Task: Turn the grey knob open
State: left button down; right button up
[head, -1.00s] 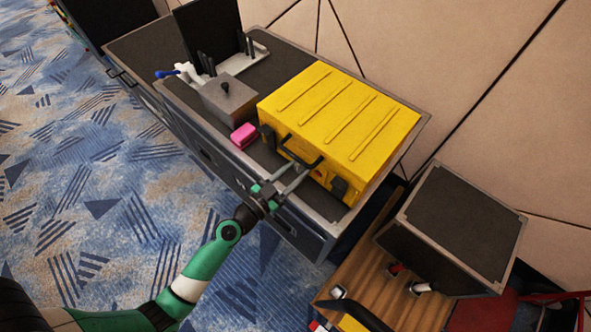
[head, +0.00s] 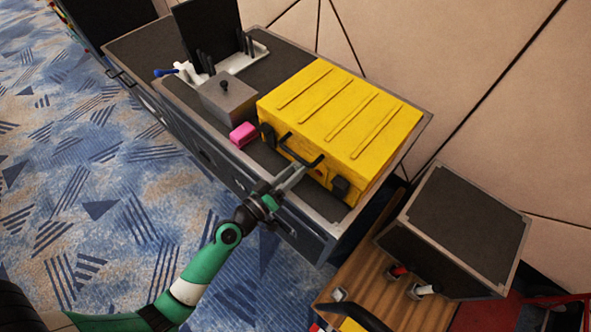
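A small dark knob (head: 224,86) stands on top of a grey box (head: 232,98) on the black-topped case. It is the clearest knob in view; whether it is the grey knob of the task I cannot tell. My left gripper (head: 294,179) is in front of the yellow case (head: 335,115), near its black handle (head: 302,158), right of and below the grey box. Its fingers overlap in this view, so I cannot see a gap or anything between them. My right gripper does not show.
A white tray (head: 243,60) stands behind the box. Patterned carpet at left is clear.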

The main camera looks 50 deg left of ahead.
pick_arm(q)
jog(key=n, duration=0.4)
jog(key=shift+n, duration=0.4)
jog(key=shift+n+y+p, duration=0.3)
jog(key=shift+n+y, duration=0.1)
jog(key=shift+n, duration=2)
jog(key=shift+c, duration=2.2)
grip_release()
jog(key=shift+s, duration=0.1)
